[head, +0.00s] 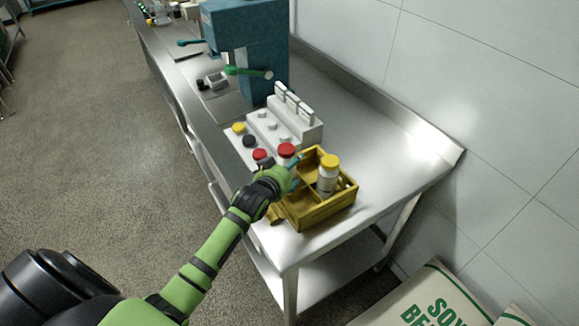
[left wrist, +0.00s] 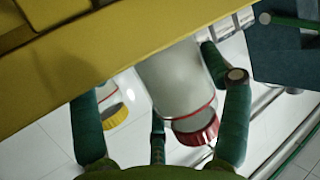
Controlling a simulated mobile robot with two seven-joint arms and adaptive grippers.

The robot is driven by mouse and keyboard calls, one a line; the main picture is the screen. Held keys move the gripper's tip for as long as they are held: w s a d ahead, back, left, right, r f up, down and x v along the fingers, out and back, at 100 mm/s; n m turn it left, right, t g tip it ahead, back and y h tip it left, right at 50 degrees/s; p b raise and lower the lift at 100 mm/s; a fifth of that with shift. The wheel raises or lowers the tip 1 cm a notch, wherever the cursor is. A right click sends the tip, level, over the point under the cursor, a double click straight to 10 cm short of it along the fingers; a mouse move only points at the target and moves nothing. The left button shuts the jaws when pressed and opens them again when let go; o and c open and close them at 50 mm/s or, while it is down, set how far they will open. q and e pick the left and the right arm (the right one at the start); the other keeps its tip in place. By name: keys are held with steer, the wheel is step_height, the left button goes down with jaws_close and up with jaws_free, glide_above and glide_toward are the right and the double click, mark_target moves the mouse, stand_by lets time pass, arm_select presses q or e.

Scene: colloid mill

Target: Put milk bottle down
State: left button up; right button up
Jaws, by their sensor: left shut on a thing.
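A white milk bottle with a red cap (head: 286,151) is at the left side of the yellow wooden crate (head: 318,213). My left gripper (head: 292,176) is shut on this bottle. In the left wrist view the bottle (left wrist: 178,82) lies between the teal fingers, and the crate wall (left wrist: 130,45) hides its lower end. I cannot tell whether its base touches the crate floor. A second white bottle with a yellow cap (head: 328,174) stands in the crate's right part. My right gripper is not in view.
A white stepped stand (head: 290,123) with red, black and yellow knobs or caps is behind the crate. A blue machine with a green handle (head: 248,72) stands farther back. The steel table (head: 385,165) is clear right of the crate. Its front edge is close to the crate.

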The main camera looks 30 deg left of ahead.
arm_select(q)
steer(key=shift+f, duration=0.2)
steer(key=o, duration=1.3)
steer(key=shift+o, duration=0.2)
steer(key=shift+r, duration=0.25)
steer(key=shift+r+p, duration=0.35)
steer(key=shift+r, duration=0.15)
steer(key=b+v, duration=0.1)
steer(key=v, duration=1.1)
steer(key=shift+b, duration=0.3)
steer(key=shift+a+f, duration=0.1)
steer(key=shift+f, duration=0.05)
